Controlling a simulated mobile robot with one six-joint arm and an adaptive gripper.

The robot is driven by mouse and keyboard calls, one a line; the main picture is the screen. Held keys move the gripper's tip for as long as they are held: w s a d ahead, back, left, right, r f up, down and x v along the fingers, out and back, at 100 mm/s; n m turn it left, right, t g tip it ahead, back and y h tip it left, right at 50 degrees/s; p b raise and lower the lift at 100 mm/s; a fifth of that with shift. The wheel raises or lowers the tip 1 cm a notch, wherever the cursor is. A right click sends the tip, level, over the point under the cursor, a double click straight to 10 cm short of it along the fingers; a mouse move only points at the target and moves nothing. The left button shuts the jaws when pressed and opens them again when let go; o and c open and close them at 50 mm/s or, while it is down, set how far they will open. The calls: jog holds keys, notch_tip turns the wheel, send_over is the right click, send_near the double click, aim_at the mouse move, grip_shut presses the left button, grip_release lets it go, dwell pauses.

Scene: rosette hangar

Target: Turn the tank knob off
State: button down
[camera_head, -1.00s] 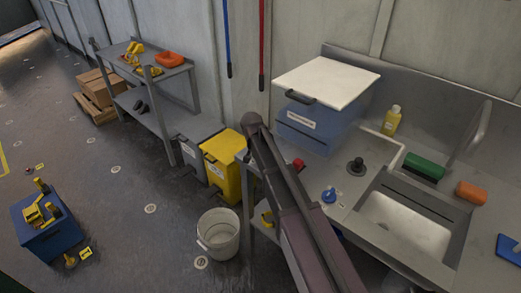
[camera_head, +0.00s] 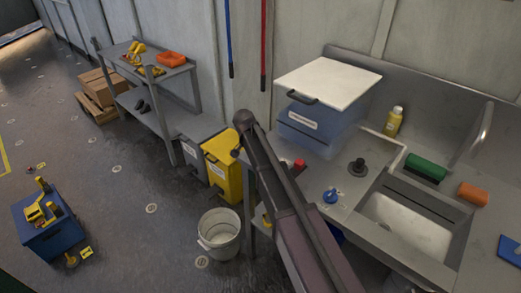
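A blue tank (camera_head: 312,128) with a white lid (camera_head: 328,80) and a front label stands on the metal sink counter. In front of it are a red knob (camera_head: 299,165), partly behind my arm, a blue knob (camera_head: 330,196) on a pale marked plate, and a black round fitting (camera_head: 357,167). I cannot tell which of these is the tank knob, or its setting. My arm rises from the bottom of the picture to a joint left of the tank. My gripper cannot be made out.
The sink basin (camera_head: 408,224), a green brush (camera_head: 426,167), an orange sponge (camera_head: 473,194) and a yellow bottle (camera_head: 394,121) are to the right. A yellow bin (camera_head: 226,165) and a white bucket (camera_head: 218,233) stand left of the counter.

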jog(key=shift+w+d, duration=0.1)
jog(key=shift+w, duration=0.05)
jog(key=c, duration=0.6)
grip_release()
jog(key=shift+c, duration=0.2)
jog(key=shift+r, duration=0.15)
